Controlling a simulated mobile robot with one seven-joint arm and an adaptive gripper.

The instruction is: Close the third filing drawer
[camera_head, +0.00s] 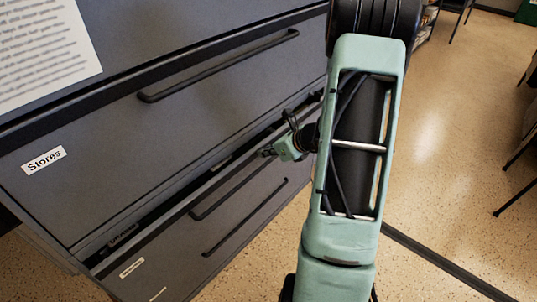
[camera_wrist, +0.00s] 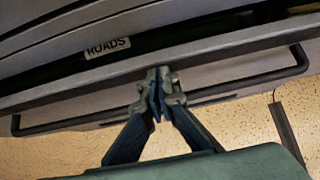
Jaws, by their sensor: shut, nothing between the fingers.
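The grey filing cabinet fills the left of the head view. A lower drawer (camera_head: 165,243), which looks like the third, stands out a little, with a dark gap behind its top edge. Its bar handle (camera_head: 240,187) runs along the front; the handle also shows in the wrist view (camera_wrist: 235,87). My gripper (camera_head: 267,152) is shut and empty. In the wrist view its fingertips (camera_wrist: 158,78) are at this drawer's front, near the top edge and over the handle; I cannot tell whether they touch.
A "ROADS" label (camera_wrist: 107,46) shows on a recessed drawer behind the gap. The upper drawer labelled "Stores" (camera_head: 43,160) has its own handle (camera_head: 220,67). Another handle (camera_head: 245,217) lies below. Speckled floor (camera_head: 455,150) is open on the right, with chair legs at the edge.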

